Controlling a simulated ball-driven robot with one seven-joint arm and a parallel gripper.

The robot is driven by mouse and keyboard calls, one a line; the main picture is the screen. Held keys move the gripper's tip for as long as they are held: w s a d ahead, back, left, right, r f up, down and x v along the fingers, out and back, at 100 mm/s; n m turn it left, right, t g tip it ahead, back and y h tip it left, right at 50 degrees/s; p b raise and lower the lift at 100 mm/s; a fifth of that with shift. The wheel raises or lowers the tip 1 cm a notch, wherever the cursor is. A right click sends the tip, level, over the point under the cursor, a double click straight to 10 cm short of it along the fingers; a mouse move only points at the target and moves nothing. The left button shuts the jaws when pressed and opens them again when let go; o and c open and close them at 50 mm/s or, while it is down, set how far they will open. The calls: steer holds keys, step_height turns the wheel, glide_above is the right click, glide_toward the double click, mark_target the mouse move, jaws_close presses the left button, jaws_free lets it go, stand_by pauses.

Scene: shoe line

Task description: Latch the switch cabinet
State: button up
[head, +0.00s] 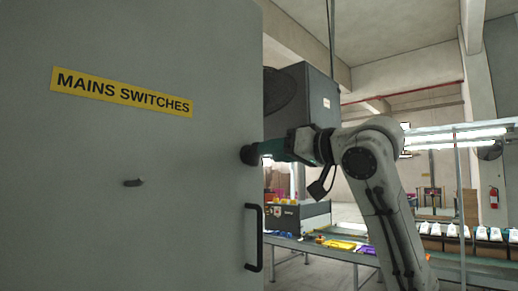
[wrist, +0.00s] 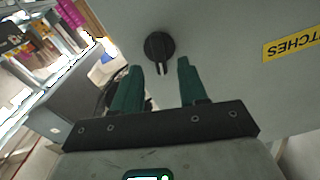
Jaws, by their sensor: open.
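The grey switch cabinet (head: 90,140) fills the left of the head view, with its "MAINS SWITCHES" label (head: 123,93); the label's end also shows upside down in the wrist view (wrist: 292,43). A round black knob (head: 248,155) sits near the panel's right edge. In the wrist view the knob (wrist: 159,45) has a short pointer towards my gripper. My gripper (head: 262,151) is open and empty, its green fingertips (wrist: 158,66) either side of the pointer. I cannot tell whether they touch it. Below the knob is a black vertical handle (head: 252,237).
Behind my arm stand a grey box (head: 310,98) and a long line table (head: 330,250) with coloured items. White shoes (head: 466,231) line a shelf at the right.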

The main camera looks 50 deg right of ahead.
steer(key=shift+w+a+p, duration=0.1)
steer(key=shift+w+p, duration=0.5)
steer(key=shift+w, duration=1.95)
steer(key=shift+c, duration=0.3)
steer(key=c, duration=0.7)
steer(key=shift+n, duration=1.5)
steer(key=o, duration=0.8)
steer(key=shift+c, duration=0.2)
steer(key=shift+s, duration=0.1)
steer(key=s+b, duration=0.3)
steer(key=s, duration=0.7)
steer(key=shift+s+d+b, duration=0.2)
steer(key=shift+s+b, duration=0.1)
steer(key=shift+b, duration=0.1)
